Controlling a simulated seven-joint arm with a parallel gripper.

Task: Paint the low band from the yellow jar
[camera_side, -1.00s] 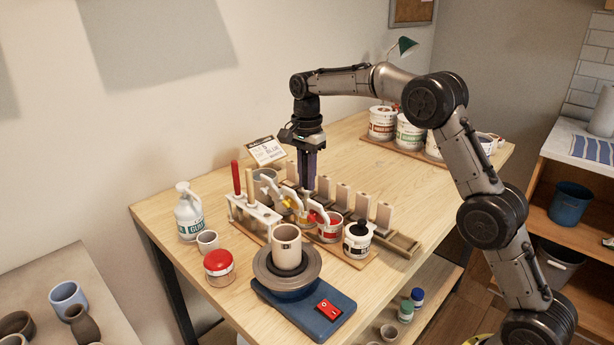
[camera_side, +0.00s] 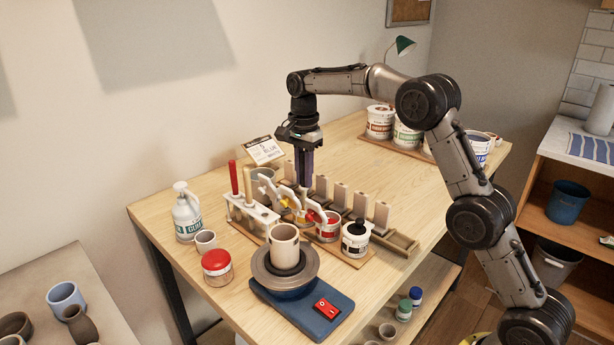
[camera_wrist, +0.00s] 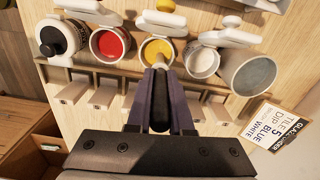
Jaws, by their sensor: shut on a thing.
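My gripper (camera_wrist: 160,105) is shut on a dark-handled brush (camera_wrist: 159,112), whose tip end points to the yellow jar (camera_wrist: 157,48). The jar is open with yellow paint inside; whether the tip touches the paint I cannot tell. A cream cup (camera_side: 284,243) stands upright on the round wheel (camera_side: 262,272) at the front. I cannot make out a painted low band on it.
Beside the yellow jar are a red jar (camera_wrist: 110,42), a black-topped jar (camera_wrist: 57,38), a white jar (camera_wrist: 202,61) and a grey-blue pot (camera_wrist: 250,70). White clips sit over the jars. A row of tile stands (camera_side: 340,195) is close behind. A red-lidded jar (camera_side: 216,266) stands left of the wheel.

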